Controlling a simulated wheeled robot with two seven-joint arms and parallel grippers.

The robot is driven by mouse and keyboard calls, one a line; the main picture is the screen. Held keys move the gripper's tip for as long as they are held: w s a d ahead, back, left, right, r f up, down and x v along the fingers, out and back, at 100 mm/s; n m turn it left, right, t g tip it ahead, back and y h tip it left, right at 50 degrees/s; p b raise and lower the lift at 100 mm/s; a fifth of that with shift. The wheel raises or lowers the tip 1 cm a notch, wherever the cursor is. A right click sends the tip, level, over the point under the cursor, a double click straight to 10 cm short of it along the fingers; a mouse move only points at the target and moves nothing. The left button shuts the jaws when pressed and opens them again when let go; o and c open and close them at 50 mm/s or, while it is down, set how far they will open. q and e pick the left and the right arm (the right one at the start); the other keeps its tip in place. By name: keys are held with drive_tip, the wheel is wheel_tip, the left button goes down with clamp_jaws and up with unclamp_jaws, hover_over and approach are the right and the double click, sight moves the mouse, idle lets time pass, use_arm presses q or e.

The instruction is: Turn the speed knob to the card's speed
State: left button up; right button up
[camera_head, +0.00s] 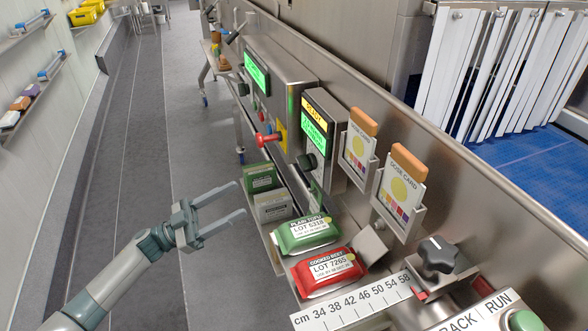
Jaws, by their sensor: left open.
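My left gripper (238,198) comes in from the left, open and empty, with its two fingers pointing right. It is left of the panels and apart from them. A black round knob (307,162) sits low on a steel box with a yellow and green display (316,120); I cannot read its setting. A larger black star knob (438,258) stands at the lower right above a cm scale (352,302). Two dose cards, one (358,146) farther and one (401,184) nearer, stand in steel holders; their small print is unreadable. My right gripper is not in view.
A green pack (306,235) and a red pack (330,270) lie on a ledge below the boxes. A red handle (267,139) sticks out farther back. Strip curtains (500,75) hang at the upper right. The grey floor (195,130) at left is open.

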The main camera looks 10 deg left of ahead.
use_arm(q)
drive_tip(key=shift+d, duration=0.1)
drive_tip(key=p, duration=0.4)
approach(307, 163)
drive_tip(key=w, duration=0.1)
drive_tip(key=x, duration=0.6)
drive_tip(key=shift+f+p, duration=0.1)
drive_tip(key=shift+p, duration=0.3)
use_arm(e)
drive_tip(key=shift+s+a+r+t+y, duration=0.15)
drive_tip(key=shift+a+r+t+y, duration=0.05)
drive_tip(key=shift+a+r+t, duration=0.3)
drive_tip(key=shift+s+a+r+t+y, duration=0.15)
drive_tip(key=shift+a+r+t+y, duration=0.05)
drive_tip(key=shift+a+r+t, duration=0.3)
use_arm(q)
drive_tip(key=c, duration=1)
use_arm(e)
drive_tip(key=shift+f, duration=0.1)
